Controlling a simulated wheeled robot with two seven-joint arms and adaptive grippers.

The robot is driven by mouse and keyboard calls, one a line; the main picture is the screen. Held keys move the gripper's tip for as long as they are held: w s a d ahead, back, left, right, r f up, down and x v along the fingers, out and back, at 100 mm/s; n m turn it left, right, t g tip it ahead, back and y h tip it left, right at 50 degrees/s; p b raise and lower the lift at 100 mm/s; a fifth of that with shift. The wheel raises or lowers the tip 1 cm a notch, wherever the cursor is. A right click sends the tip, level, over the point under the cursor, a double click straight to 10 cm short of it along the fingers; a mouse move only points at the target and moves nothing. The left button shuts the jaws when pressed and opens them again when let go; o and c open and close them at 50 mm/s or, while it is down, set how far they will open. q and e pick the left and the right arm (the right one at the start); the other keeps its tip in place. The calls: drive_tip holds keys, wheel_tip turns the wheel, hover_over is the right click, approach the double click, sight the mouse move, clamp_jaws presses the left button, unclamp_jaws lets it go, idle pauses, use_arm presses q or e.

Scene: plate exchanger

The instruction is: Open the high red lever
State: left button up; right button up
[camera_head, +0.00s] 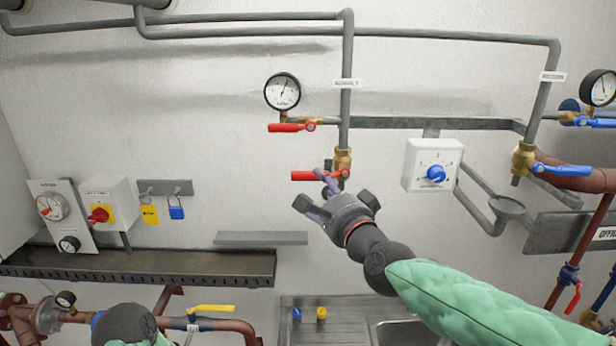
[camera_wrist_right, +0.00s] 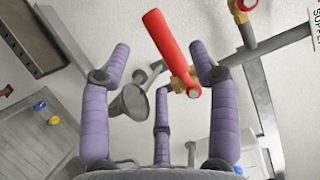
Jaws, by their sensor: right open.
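Two red levers show near the middle pipe in the head view. The upper red lever (camera_head: 290,127) lies level beside a round gauge. The lower red lever (camera_head: 305,176) lies level at a brass valve (camera_head: 343,160) on the vertical pipe. My right gripper (camera_head: 326,188) is just below the lower lever and partly covers its right end. In the right wrist view this lever (camera_wrist_right: 172,42) lies between the spread, empty purple fingers (camera_wrist_right: 160,70); I cannot tell if any finger touches it. The upper lever (camera_wrist_right: 240,8) shows in part at the top right there. My left gripper is out of view.
A white box with a blue knob (camera_head: 432,165) is on the wall to the right. A round gauge (camera_head: 282,91) is above the upper lever. A grey shelf (camera_head: 260,238) is at lower left of my right gripper. A sink (camera_head: 400,333) is below.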

sight(310, 181)
drive_tip(key=p+x, duration=0.1)
drive_tip(key=x, duration=0.5)
drive_tip(key=shift+w+a, duration=0.15)
drive_tip(key=shift+w, duration=0.2)
clamp_jaws()
